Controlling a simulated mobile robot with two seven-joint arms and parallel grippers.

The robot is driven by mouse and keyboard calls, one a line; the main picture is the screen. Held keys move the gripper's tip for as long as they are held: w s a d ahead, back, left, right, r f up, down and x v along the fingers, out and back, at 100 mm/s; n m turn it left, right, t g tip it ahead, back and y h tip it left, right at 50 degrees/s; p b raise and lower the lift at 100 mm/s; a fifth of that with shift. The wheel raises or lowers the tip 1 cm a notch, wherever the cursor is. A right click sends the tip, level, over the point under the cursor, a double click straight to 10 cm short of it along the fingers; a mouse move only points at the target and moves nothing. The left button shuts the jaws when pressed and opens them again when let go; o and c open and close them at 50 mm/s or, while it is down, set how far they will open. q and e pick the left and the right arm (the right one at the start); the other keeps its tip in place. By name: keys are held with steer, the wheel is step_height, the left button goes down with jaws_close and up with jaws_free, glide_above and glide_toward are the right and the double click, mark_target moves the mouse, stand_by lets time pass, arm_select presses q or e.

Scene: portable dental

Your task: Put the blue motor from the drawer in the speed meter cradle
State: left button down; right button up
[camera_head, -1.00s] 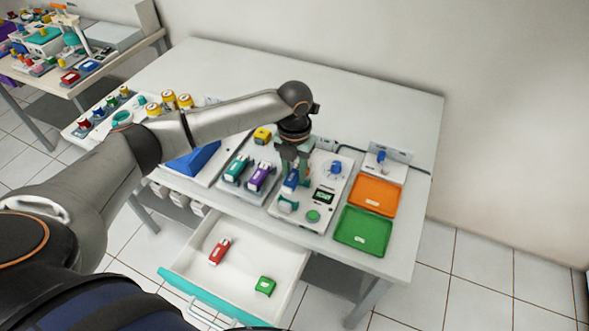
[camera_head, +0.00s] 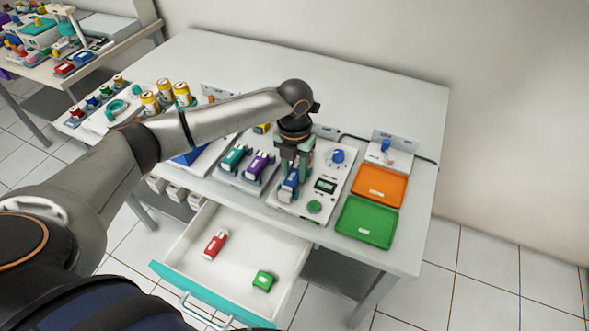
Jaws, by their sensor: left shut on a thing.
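The blue motor (camera_head: 289,186) is at the left side of the white speed meter (camera_head: 318,209), over its cradle. My left gripper (camera_head: 292,172) points down from above and is shut on the blue motor. The cradle is mostly hidden under the motor and the fingers, so I cannot tell whether the motor rests fully in it. The speed meter shows a dark display, a green button and a blue knob. The open drawer (camera_head: 188,243) below the table holds a red motor (camera_head: 215,244) and a green motor (camera_head: 264,281). My right gripper is not in view.
A teal motor (camera_head: 234,157) and a purple motor (camera_head: 259,165) sit in a rack left of the speed meter. An orange tray (camera_head: 381,186) and a green tray (camera_head: 366,222) lie to its right. The back of the table is clear.

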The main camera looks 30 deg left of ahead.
arm_select(q)
steer(key=shift+p, duration=0.4)
stand_by(0.5)
steer(key=shift+c, duration=2.2)
jaws_free()
step_height(320, 180, up, 12)
steer(key=shift+r, duration=0.2)
